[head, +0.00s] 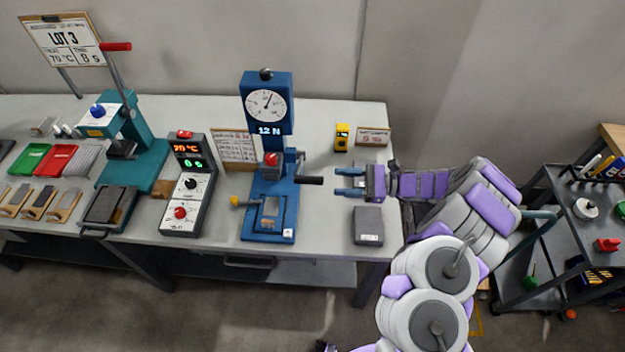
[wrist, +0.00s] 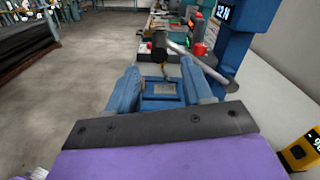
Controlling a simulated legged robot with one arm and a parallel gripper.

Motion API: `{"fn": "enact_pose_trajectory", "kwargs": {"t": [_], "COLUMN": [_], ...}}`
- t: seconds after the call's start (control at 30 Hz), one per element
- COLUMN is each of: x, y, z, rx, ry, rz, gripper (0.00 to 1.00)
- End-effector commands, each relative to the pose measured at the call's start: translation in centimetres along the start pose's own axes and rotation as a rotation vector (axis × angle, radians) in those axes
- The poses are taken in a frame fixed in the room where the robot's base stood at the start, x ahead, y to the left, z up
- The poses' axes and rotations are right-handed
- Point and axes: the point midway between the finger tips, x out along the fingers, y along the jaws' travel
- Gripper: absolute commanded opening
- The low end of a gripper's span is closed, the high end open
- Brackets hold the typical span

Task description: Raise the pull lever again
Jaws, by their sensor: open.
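The blue test stand (head: 267,105) has a round dial and a display reading 12 N. Its pull lever (head: 311,180) sticks out to the right with a black grip, at about the height of the red-topped part on the stand. In the wrist view the lever's black grip (wrist: 160,45) and pale rod (wrist: 203,68) show just beyond the fingertips. My gripper (head: 345,182) is open and empty, to the right of the grip and pointing at it with a small gap. Its two blue fingers also frame the stand's base plate (wrist: 161,88) in the wrist view.
A grey box (head: 368,226) lies below my gripper on the table (head: 330,235). A yellow device (head: 342,137) and a small sign (head: 373,137) stand behind it. A control box (head: 186,190) and a teal press (head: 133,150) with a red-handled lever are farther left.

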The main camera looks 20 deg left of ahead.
Motion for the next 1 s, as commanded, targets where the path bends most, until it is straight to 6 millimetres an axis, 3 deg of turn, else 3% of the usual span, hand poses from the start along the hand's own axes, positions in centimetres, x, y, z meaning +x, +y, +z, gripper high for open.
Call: {"fn": "enact_pose_trajectory", "kwargs": {"t": [0.2,0.43,0.87,1.0], "x": [4.5,7.9,8.6,8.8], "y": [-0.1,0.0,0.0,-0.1], "z": [0.0,0.0,0.1,0.0], "rx": [-0.002,-0.001,-0.001,-0.001], "ry": [0.000,0.000,0.000,0.001], "rz": [0.003,0.003,0.000,0.000], "gripper": [0.51,0.51,0.51,0.40]}}
